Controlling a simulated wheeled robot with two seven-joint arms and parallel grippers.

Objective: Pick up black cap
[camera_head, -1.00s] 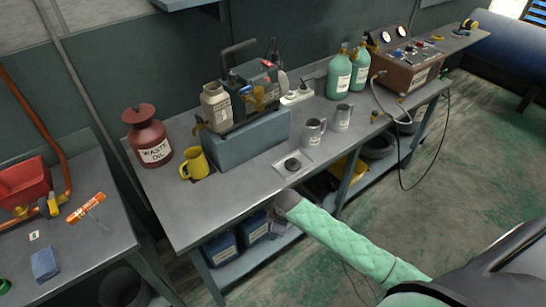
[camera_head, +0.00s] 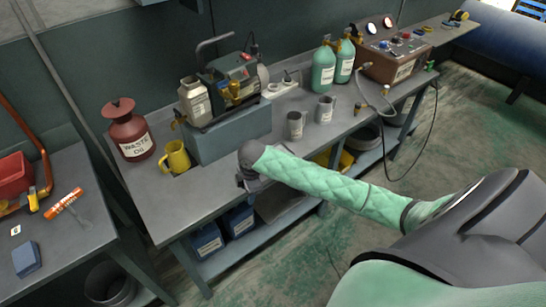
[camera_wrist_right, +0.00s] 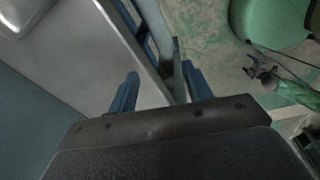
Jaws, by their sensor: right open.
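The black cap is not visible now; in the head view my right forearm covers the part of the workbench (camera_head: 200,205) where it lay on a pale plate. My right gripper (camera_head: 246,182) is at the bench's front edge in the head view, below the dark wrist and partly hidden. In the right wrist view the open right gripper (camera_wrist_right: 160,70) shows two blue fingers apart with nothing between them, over the bench edge. My left gripper (camera_wrist_right: 262,70) seems to show small at the right of that view, too small to read.
A yellow mug (camera_head: 176,157) and red waste oil can (camera_head: 130,132) stand left. A pump (camera_head: 235,85) sits on a grey block (camera_head: 222,135). Green bottles (camera_head: 323,68) stand farther back. The front left of the bench is clear.

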